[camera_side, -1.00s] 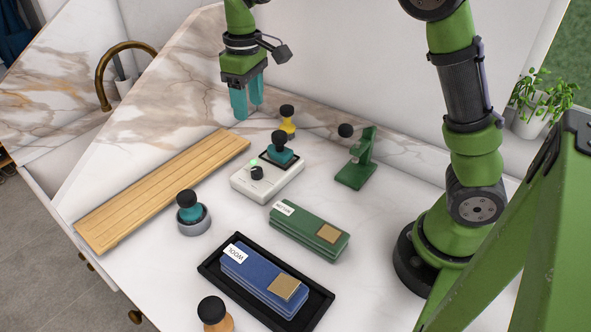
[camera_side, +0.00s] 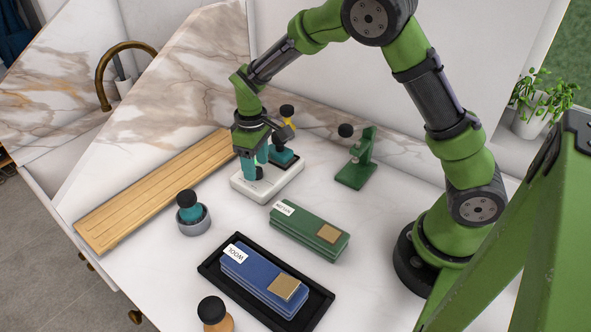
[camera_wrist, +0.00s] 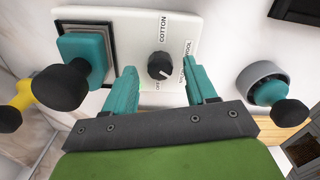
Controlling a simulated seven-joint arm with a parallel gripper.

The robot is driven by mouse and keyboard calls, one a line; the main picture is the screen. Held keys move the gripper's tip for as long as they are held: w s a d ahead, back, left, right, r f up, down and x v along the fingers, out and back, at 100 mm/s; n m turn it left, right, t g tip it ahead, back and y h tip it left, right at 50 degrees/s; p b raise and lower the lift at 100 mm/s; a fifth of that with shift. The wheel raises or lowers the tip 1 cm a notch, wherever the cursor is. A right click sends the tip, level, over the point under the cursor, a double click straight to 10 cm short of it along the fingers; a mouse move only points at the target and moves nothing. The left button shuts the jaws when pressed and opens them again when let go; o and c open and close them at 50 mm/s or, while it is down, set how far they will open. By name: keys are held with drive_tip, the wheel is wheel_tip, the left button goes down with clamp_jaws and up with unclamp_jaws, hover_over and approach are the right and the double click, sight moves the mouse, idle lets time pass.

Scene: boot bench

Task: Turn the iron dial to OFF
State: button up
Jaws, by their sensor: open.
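The iron dial (camera_wrist: 160,66) is a small black knob on a white control base (camera_wrist: 215,22) in the wrist view. COTTON is printed beyond it, WOOL to its right and OFF below it; another label is partly hidden by a finger. A pale mark shows on the dial's lower right, but its exact setting is unclear. My gripper (camera_wrist: 157,70) is open, its teal fingertips on either side of the dial with gaps showing. In the side view my gripper (camera_side: 255,165) is low over the white base (camera_side: 285,185). The teal iron (camera_side: 284,156) sits on the base's dark pad.
A yellow black-knobbed piece (camera_side: 289,124) stands behind the base. A grey ring with a teal stamp (camera_side: 190,213) is front left. Green blocks (camera_side: 310,232), a black tray (camera_side: 322,306) with blue blocks, and a green stand (camera_side: 356,172) lie around. A wooden board (camera_side: 150,200) is left.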

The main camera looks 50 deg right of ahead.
drive_tip(key=shift+f, duration=0.4)
drive_tip(key=shift+c, duration=0.3)
clamp_jaws()
drive_tip(key=shift+m, duration=0.3)
drive_tip(key=m, duration=1.1)
drive_tip(key=shift+r+m, duration=0.1)
drive_tip(key=shift+m, duration=0.2)
